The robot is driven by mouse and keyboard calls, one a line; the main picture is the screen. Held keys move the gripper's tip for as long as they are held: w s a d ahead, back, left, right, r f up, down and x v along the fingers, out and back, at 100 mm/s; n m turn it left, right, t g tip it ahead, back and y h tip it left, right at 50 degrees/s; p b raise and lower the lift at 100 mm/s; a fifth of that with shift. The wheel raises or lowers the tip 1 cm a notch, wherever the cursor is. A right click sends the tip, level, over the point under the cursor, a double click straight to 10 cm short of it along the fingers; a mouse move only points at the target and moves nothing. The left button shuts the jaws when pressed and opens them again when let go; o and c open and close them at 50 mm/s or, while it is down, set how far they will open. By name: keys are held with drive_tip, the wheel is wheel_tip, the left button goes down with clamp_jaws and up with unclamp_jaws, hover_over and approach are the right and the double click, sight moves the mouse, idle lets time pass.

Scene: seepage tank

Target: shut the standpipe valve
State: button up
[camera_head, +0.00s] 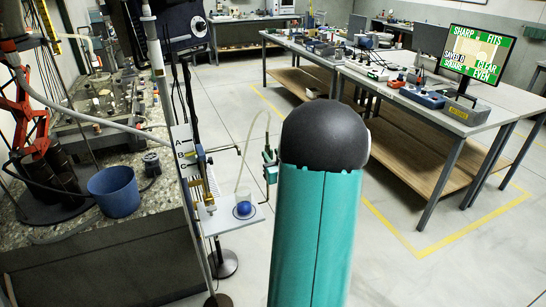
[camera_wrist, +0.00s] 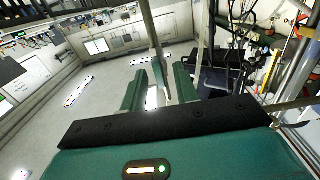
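In the head view a slim standpipe assembly (camera_head: 200,165) stands beside the tank, with brass-coloured fittings and a thin dark rod reaching right toward my gripper. Which part is the valve handle is too small to tell. My gripper (camera_head: 270,166) shows as a small teal shape just right of that assembly, partly hidden behind my large teal arm link. In the wrist view my gripper (camera_wrist: 158,88) has its teal fingers apart, and a thin grey rod crosses the gap between them. I cannot tell whether the rod touches a finger.
A small tray (camera_head: 216,223) with a blue ball (camera_head: 243,208) is below my gripper. A blue bucket (camera_head: 114,191) stands on the gravelly tank ledge at left. A workbench (camera_head: 430,110) with a monitor (camera_head: 478,54) stands at right. Open floor lies between tank and bench.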

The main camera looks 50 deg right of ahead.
clamp_jaws()
drive_tip(key=m, duration=0.3)
drive_tip(key=shift+m, duration=0.4)
drive_tip(key=m, duration=1.5)
drive_tip(key=shift+s+d+f, duration=0.15)
drive_tip(key=shift+f, duration=0.1)
drive_tip(key=shift+m, duration=0.3)
drive_tip(key=shift+f, duration=0.1)
idle(1.1)
